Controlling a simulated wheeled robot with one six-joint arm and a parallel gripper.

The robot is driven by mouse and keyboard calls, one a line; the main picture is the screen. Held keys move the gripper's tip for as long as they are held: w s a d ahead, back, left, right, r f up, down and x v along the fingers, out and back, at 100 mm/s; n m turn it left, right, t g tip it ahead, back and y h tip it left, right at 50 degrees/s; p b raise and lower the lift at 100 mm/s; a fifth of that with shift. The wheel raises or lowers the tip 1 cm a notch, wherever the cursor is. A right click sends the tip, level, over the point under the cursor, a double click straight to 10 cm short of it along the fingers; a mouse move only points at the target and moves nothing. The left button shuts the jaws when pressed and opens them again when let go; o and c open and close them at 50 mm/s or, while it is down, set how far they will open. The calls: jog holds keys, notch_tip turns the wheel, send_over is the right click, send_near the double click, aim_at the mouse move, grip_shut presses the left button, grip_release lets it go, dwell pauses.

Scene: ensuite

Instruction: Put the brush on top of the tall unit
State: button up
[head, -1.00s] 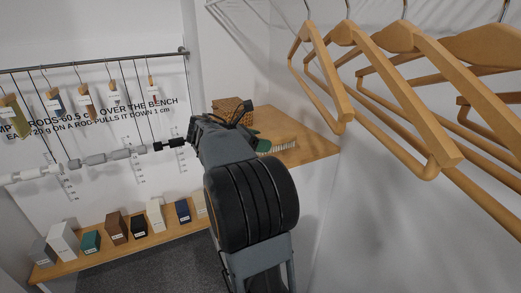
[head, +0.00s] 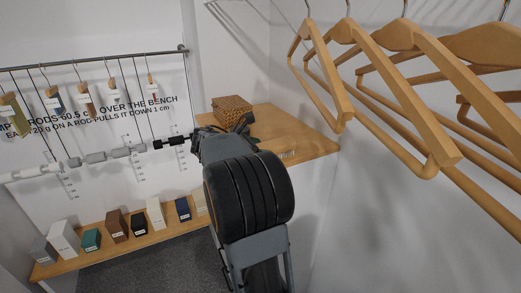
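The wooden top of the tall unit (head: 312,142) lies beyond my arm, in the middle of the head view. A small part of the brush (head: 287,155), its pale bristles, shows at the right side of my arm, over or on the wooden top. The rest of the brush is hidden behind my arm. I cannot tell if it rests on the wood. My gripper (head: 244,124) is at the far end of the arm, above the wooden top. Its fingers are mostly hidden, so I cannot see if it is open or shut, or holding the brush.
A woven brown basket (head: 232,107) stands at the back of the wooden top. Wooden hangers (head: 405,95) hang close at the upper right. At left, a low bench (head: 105,253) carries several small blocks (head: 116,226), with weighted rods (head: 95,157) hanging above. The wooden top's right part is clear.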

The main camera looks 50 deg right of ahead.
jog(key=shift+o, duration=0.4)
jog(key=shift+r, duration=0.1)
jog(key=shift+a+r, duration=0.15)
jog(key=b+v, duration=0.1)
jog(key=v, duration=1.1)
jog(key=s+a+f+m+t+y, duration=0.5)
jog(key=s+a+f+m+y, duration=0.1)
jog(key=a, duration=0.5)
jog(key=s+a+f+m+t+y, duration=0.4)
jog(key=s+a+f+m+y, duration=0.2)
jog(key=a+f, duration=0.3)
jog(key=shift+a+m+t, duration=0.4)
jog(key=shift+a+m, duration=0.5)
jog(key=shift+a, duration=0.35)
